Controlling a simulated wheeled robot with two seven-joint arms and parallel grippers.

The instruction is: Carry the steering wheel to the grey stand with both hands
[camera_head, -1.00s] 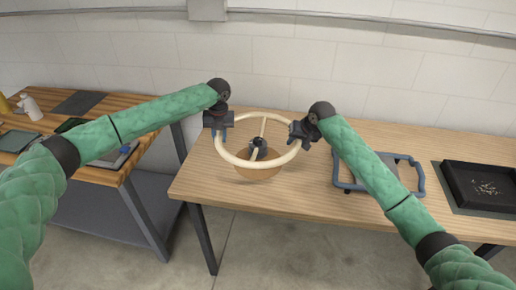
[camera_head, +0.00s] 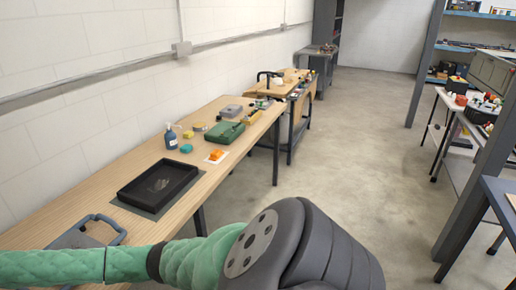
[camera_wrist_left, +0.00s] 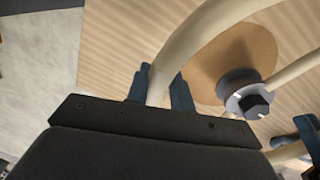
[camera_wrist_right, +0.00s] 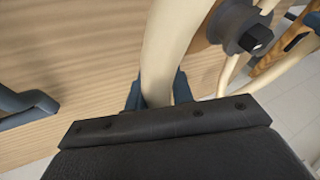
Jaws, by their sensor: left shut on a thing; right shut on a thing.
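The cream steering wheel shows in the left wrist view (camera_wrist_left: 195,32) and the right wrist view (camera_wrist_right: 166,50), with a dark hub (camera_wrist_left: 240,95) that has a bolt at its centre. My left gripper (camera_wrist_left: 160,88) is shut on the wheel's rim, one finger on each side. My right gripper (camera_wrist_right: 156,90) is shut on another part of the rim. A round brown patch (camera_wrist_left: 215,50) lies below the wheel on the wooden table. In the head view neither the wheel nor the grippers are in sight. I cannot make out the grey stand for sure.
The long wooden table (camera_head: 205,180) runs along the wall with a black tray (camera_head: 160,188), a blue-grey frame (camera_head: 90,232), a blue bottle (camera_head: 170,136) and a green case (camera_head: 225,132). Open floor (camera_head: 340,190) lies to its right, with shelves (camera_head: 470,150) beyond.

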